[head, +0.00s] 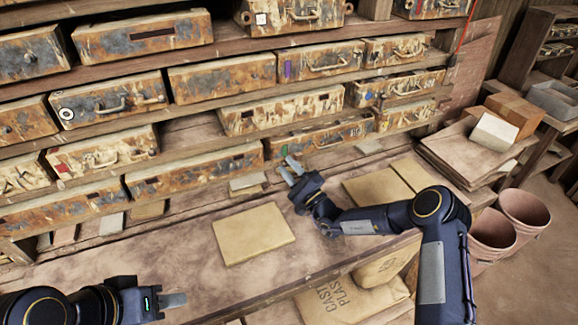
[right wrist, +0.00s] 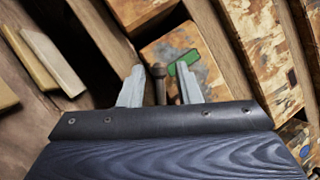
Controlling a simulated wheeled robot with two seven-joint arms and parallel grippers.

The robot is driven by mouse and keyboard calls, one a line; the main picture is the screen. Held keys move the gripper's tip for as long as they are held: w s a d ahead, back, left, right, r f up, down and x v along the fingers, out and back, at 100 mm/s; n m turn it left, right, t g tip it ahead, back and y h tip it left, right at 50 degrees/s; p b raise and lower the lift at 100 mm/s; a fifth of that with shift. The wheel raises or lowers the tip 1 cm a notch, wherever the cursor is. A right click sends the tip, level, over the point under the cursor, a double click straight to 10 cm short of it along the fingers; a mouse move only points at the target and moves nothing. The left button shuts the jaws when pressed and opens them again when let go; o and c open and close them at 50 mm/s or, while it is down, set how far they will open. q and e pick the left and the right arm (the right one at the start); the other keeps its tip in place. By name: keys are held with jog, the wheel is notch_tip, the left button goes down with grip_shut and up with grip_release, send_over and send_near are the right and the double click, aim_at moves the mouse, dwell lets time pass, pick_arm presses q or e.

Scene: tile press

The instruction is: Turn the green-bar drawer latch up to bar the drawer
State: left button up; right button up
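The green-bar drawer (head: 330,136) is a rusty, paint-worn drawer front in the lower row. Its green bar (right wrist: 183,62) shows in the right wrist view beside the right-hand finger; in the head view it is a small green patch (head: 284,150). A brown, round-headed peg that looks like the latch (right wrist: 158,72) stands between the fingertips of my right gripper (right wrist: 160,85). The fingers are apart, with gaps visible beside the peg. In the head view my right gripper (head: 290,168) is close to the drawer's left end. My left gripper (head: 172,300) is over the bench, far from the drawer.
Other worn drawers (head: 190,182) fill the rack around this one. Tan tiles lie on the bench, one in the middle (head: 252,233) and others to the right (head: 378,189). Plaster bags (head: 345,300) and pinkish buckets (head: 492,240) stand below and right.

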jog(key=shift+c, duration=0.2)
grip_shut()
